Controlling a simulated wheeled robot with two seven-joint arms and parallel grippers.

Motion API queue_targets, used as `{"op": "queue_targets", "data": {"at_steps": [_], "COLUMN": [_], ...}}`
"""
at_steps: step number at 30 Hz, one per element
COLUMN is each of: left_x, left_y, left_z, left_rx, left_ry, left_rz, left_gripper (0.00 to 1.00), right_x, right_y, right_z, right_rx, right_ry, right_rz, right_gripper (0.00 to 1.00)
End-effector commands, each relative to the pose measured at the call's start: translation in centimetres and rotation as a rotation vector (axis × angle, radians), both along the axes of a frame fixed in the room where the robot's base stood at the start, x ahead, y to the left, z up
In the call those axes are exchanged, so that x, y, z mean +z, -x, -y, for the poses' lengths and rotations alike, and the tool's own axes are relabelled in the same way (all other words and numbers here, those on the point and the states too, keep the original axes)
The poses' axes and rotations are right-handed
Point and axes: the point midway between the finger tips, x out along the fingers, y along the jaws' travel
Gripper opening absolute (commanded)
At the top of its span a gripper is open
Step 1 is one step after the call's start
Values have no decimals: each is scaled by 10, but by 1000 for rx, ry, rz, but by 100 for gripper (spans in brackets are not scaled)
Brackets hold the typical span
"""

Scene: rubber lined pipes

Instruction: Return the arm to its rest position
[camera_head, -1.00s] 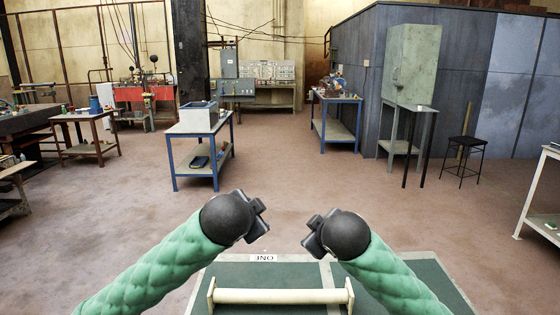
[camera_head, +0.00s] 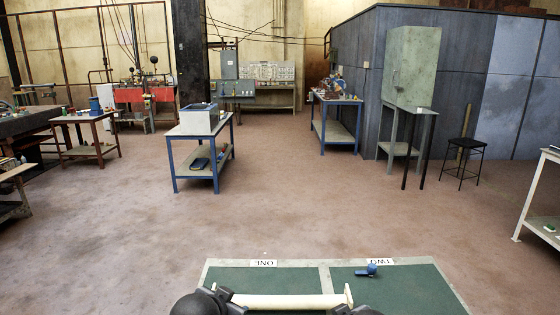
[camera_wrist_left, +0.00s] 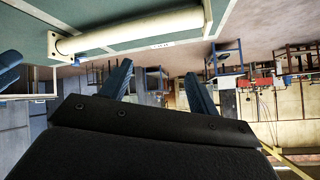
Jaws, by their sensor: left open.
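A white pipe (camera_head: 285,300) with a flange at each end lies across the front of the green board (camera_head: 296,280). It also shows at the top of the left wrist view (camera_wrist_left: 128,30). My left gripper (camera_wrist_left: 156,70) shows two blue fingers apart with nothing between them. In the head view only the dark rounded end of my left arm (camera_head: 203,303) shows at the bottom edge, by the pipe's left end. The dark end of my right arm (camera_head: 358,311) shows by the pipe's right end. Its fingers are hidden in the head view.
The board has sections labelled ONE (camera_head: 263,263) and TWO (camera_head: 376,262). A small blue part (camera_head: 368,270) lies in section TWO. Beyond is open floor (camera_head: 290,200), then a blue-framed table (camera_head: 203,150), a grey cabinet (camera_head: 411,65) and a black stool (camera_head: 465,150).

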Motion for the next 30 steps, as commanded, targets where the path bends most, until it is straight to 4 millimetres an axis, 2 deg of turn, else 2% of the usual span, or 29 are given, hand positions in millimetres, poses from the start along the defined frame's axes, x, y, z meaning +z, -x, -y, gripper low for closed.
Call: {"op": "queue_targets", "data": {"at_steps": [8, 17, 23, 30], "left_x": [-66, -136, -178, -220], "left_y": [53, 124, 179, 254], "left_z": [-15, -26, -26, -18], "left_rx": [73, 142, 178, 198], "left_ry": [72, 124, 147, 163], "left_rz": [-157, -340, -464, -615], "left_gripper": [61, 61, 61, 61], "right_x": [-55, -114, -148, -183], "right_y": [54, 122, 172, 240], "right_z": [9, 14, 13, 5], "right_rx": [-60, -117, -147, -165], "right_ry": [-60, -107, -128, -145], "right_rz": [-140, -302, -413, -547], "right_gripper": [61, 61, 61, 61]}}
